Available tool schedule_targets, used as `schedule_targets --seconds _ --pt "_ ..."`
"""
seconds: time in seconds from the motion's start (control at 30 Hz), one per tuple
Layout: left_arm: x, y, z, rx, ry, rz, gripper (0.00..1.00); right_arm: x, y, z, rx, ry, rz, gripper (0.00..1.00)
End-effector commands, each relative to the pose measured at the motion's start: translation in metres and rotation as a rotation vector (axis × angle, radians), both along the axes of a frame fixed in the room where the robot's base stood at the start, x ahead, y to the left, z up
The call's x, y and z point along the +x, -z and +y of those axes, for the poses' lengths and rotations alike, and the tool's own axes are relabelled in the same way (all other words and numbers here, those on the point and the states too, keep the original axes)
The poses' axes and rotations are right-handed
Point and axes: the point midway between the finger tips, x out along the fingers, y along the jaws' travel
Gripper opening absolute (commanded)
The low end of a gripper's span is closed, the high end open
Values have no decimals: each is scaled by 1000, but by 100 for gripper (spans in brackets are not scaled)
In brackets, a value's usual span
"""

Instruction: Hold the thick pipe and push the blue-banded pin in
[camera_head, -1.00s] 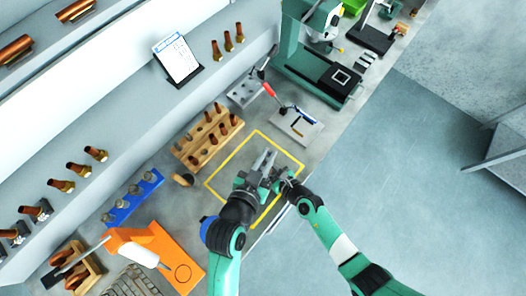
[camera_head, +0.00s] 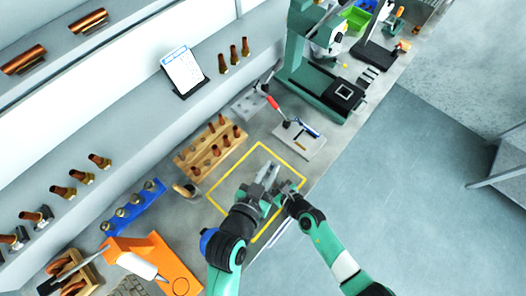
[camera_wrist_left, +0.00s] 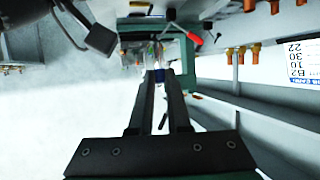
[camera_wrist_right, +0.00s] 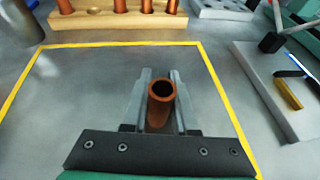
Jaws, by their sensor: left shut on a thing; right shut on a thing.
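The thick pipe (camera_wrist_right: 159,105) is an open copper tube, seen from above its mouth in the right wrist view. My right gripper (camera_wrist_right: 160,100) is shut on it, with a finger on each side. My left gripper (camera_wrist_left: 159,82) is shut, with a small bluish thing between its fingertips that looks like the blue-banded pin (camera_wrist_left: 159,75). Most of the pin is hidden. In the head view my left gripper (camera_head: 268,178) and right gripper (camera_head: 287,192) are close together over the yellow-outlined area. Their held things are too small or hidden there to tell apart.
A wooden rack (camera_head: 212,148) with copper fittings stands left of the yellow outline (camera_head: 228,173). A grey pad (camera_head: 300,139) with tools lies beyond it. A green press (camera_head: 318,70) stands farther back. A blue rack (camera_head: 133,207) and orange stand (camera_head: 172,265) are at lower left.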

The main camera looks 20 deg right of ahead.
Motion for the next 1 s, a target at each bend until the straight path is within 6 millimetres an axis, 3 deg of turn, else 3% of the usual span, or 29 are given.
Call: schedule_targets --seconds 0.37,0.63,0.87,1.0 --pt "1 9 1 -2 69 0 0 0 0 0 0 0 0 0" --pt "1 57 1 0 68 5 0 0 0 0 0 0 0 0" --pt "1 71 1 -2 69 1 0 0 0 0 0 0 0 0" --pt "0 95 1 -1 68 5 0 0 0 0 0 0 0 0"
